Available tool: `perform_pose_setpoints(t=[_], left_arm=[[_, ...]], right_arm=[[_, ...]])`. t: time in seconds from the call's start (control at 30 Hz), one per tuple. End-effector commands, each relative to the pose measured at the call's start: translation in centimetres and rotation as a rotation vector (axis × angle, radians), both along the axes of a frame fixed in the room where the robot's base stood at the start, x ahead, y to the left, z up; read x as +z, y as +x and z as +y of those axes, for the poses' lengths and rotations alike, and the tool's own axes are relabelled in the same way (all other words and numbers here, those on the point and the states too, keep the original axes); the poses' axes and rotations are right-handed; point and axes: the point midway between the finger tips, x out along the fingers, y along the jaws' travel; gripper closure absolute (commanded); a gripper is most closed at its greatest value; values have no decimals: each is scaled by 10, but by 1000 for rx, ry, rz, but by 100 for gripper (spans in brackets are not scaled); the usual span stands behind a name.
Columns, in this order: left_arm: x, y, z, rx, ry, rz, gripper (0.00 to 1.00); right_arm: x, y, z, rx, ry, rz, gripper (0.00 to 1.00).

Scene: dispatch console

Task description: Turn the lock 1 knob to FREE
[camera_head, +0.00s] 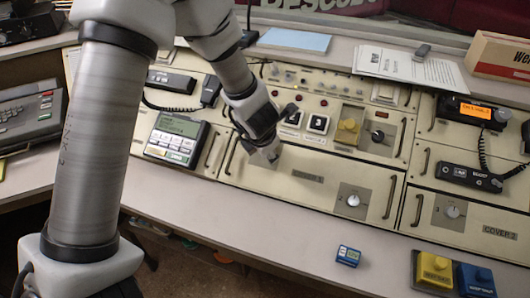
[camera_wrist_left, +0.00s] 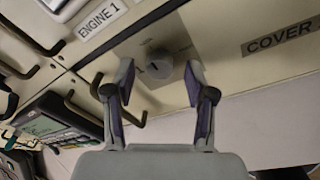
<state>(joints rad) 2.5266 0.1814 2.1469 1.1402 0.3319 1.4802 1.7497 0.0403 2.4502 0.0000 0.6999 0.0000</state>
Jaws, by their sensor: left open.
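A round grey knob on a grey square plate (camera_wrist_left: 178,38) sits between the open fingers of my left gripper (camera_wrist_left: 160,80) in the left wrist view; the knob (camera_wrist_left: 157,66) appears untouched. In the head view my left gripper (camera_head: 265,148) reaches down to the left end of a cream cover panel (camera_head: 300,190) and mostly hides this knob. A second knob (camera_head: 353,200) shows on the right of the same panel. I cannot read lock or FREE markings, so which is lock 1 is unclear. My right gripper is out of view.
Dark handles (camera_head: 390,197) stick out of the panels. A card terminal (camera_head: 175,138) stands left of my gripper. A third knob (camera_head: 453,212) is on the right panel. A small blue box (camera_head: 348,256) and yellow (camera_head: 433,270) and blue (camera_head: 475,281) boxes stand on the front ledge.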

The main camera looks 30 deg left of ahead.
Motion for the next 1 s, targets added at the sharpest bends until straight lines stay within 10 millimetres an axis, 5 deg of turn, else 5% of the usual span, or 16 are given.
perform_pose_setpoints(t=[0.3,0.47,0.5,1.0], left_arm=[[-8,4,2,1,0,0,45],[-8,4,2,0,0,0,98],[-8,4,2,0,0,0,100],[-8,4,2,-66,41,11,100]], right_arm=[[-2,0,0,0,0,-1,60],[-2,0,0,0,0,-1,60],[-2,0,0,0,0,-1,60],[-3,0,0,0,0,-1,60]])
